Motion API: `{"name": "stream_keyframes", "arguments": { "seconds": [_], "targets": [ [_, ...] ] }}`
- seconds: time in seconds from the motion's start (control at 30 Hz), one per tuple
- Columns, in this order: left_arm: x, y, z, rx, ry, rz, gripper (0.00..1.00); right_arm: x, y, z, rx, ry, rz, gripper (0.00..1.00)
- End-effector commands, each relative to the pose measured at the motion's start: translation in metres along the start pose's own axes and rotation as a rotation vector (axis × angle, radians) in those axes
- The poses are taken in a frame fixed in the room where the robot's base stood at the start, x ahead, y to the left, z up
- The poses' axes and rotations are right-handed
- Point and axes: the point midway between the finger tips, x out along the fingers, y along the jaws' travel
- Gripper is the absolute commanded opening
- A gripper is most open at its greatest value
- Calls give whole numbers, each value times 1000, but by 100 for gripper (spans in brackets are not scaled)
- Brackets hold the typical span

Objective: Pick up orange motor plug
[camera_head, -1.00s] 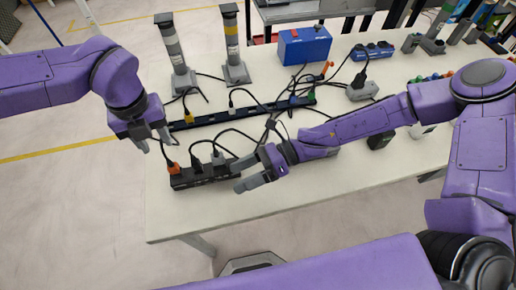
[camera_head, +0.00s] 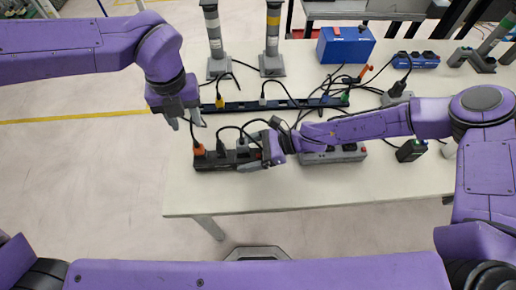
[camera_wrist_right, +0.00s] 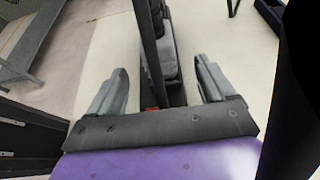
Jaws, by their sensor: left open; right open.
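The orange motor plug (camera_head: 199,150) sits in the left end of a short black power strip (camera_head: 222,160) on the table, with a black cable rising from it. My left gripper (camera_head: 186,122) is open and empty, above and slightly left of the plug, apart from it. My right gripper (camera_head: 255,164) is open at the right part of the strip, with dark grey plugs beside it. In the right wrist view its fingers (camera_wrist_right: 163,90) stand apart on either side of a grey plug (camera_wrist_right: 163,65). A small orange-red patch shows low between them; I cannot tell what it is.
A long black strip (camera_head: 240,106) with several plugs lies behind. Grey posts (camera_head: 216,45), a blue box (camera_head: 345,45) and a grey power strip (camera_head: 335,155) stand farther back or right. Black cables arch over the work area. The front table edge (camera_head: 300,208) is clear.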

Motion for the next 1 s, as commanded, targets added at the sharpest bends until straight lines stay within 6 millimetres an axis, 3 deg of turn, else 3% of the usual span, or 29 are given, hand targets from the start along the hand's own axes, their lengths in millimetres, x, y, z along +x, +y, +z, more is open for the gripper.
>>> {"name": "stream_keyframes", "arguments": {
  "seconds": [0.2,0.4,0.43,0.47,0.73,0.87,1.0],
  "targets": [
    [0,0,0,0,0,0,43,0,0,0,0,0,0,83],
    [0,0,0,0,0,0,43,0,0,0,1,0,0,19],
    [0,0,0,0,0,0,43,0,0,0,1,0,0,19],
    [0,0,0,0,0,0,52,0,0,0,1,0,0,19],
    [0,0,0,91,1,0,52,0,0,0,1,1,0,19],
    [1,-2,-2,389,1,-1,52,0,0,0,1,1,0,19],
    [1,-3,-4,834,1,0,52,0,0,0,1,0,0,19]
  ]
}}
